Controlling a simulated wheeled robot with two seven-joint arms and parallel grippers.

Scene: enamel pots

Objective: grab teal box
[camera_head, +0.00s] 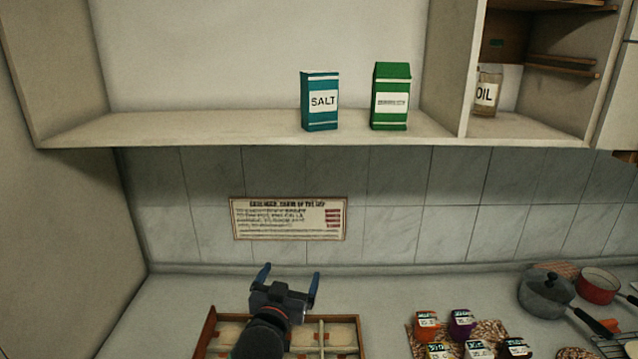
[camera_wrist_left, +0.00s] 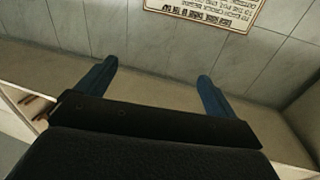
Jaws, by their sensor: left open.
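The teal box (camera_head: 320,101), labelled SALT, stands upright on the wall shelf, left of a green box (camera_head: 390,97). A small gap separates the two boxes. My left gripper (camera_head: 289,274) is open and empty, with its blue fingers spread, low over the counter and well below the shelf. In the left wrist view the gripper (camera_wrist_left: 152,82) shows its two fingers apart, with counter and tiled wall beyond them. The teal box does not show in the left wrist view. My right gripper is not in view.
The shelf board (camera_head: 220,127) overhangs the counter, with a divider (camera_head: 468,70) right of the green box. An oil bottle (camera_head: 486,92) stands beyond it. A wooden tray (camera_head: 207,335) lies under my left arm.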

